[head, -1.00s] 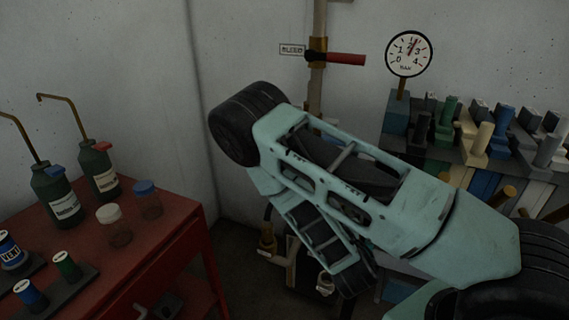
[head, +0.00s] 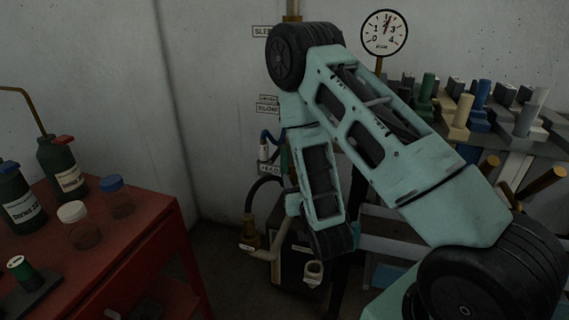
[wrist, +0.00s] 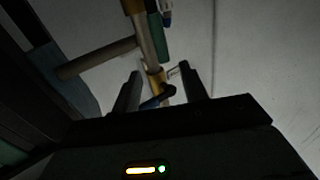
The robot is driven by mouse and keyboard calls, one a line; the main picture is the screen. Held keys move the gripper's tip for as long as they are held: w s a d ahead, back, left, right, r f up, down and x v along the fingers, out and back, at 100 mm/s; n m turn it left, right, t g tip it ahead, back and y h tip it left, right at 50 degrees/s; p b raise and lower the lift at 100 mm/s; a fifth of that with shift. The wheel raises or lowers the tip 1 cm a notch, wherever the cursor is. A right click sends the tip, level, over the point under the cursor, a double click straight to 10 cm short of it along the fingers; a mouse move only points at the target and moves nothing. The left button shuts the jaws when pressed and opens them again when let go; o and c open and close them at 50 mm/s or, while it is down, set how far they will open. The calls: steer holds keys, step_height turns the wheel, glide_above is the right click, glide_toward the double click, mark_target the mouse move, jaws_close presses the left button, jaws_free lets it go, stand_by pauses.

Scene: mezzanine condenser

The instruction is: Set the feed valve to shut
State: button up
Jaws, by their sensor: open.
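In the wrist view a brass valve body (wrist: 154,78) sits on a pipe, with a dark lever (wrist: 158,97) angled across it. I cannot read a label that names it as the feed valve. My gripper (wrist: 160,80) is open, its two dark fingers on either side of the valve, apart from each other. I cannot tell whether a finger touches the lever. In the head view my arm hides the gripper and most of the pipe. A wall label starting "BLEE" (head: 262,31) and smaller labels (head: 268,104) show left of my arm.
A round gauge (head: 384,32) stands at the upper right above a bench crowded with coloured blocks (head: 470,115). A red table (head: 150,225) with bottles and jars is at the left. A black box (head: 297,262) and brass fitting (head: 249,235) are low behind my arm.

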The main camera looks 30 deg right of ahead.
mark_target(286, 157)
steer(key=x, duration=0.8)
steer(key=b+x, duration=0.1)
steer(key=x, duration=0.4)
steer(key=shift+w+r, duration=0.1)
steer(key=shift+r, duration=0.2)
jaws_close()
